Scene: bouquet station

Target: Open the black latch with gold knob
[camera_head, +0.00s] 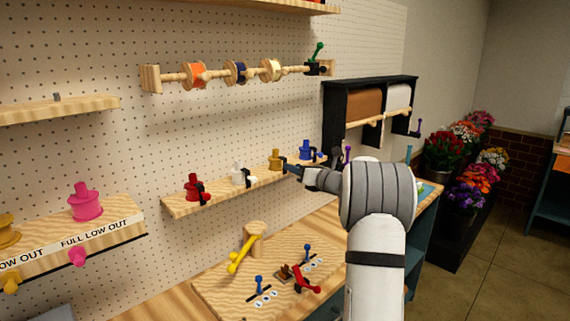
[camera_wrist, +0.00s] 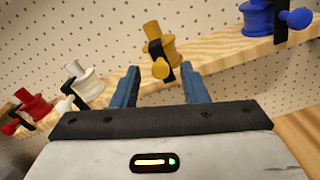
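The black latch (camera_wrist: 168,77) with a gold knob (camera_wrist: 160,69) sits in front of a gold spool-like piece (camera_wrist: 153,32) on a wooden shelf. In the head view the gold piece (camera_head: 275,157) stands between the white and blue ones. My gripper (camera_wrist: 159,72) is open and empty. Its two blue fingers appear on either side of the gold knob in the wrist view, apart from it as far as I can see. In the head view my gripper (camera_head: 293,168) reaches the shelf from the right and hides part of the latch.
Red (camera_head: 193,186), white (camera_head: 238,173) and blue (camera_head: 306,151) pieces with black latches stand on the same shelf (camera_head: 215,196). Below is a workbench board (camera_head: 215,284) with levers. A rod with rolls (camera_head: 235,73) hangs above. A black cabinet (camera_head: 330,110) stands behind right.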

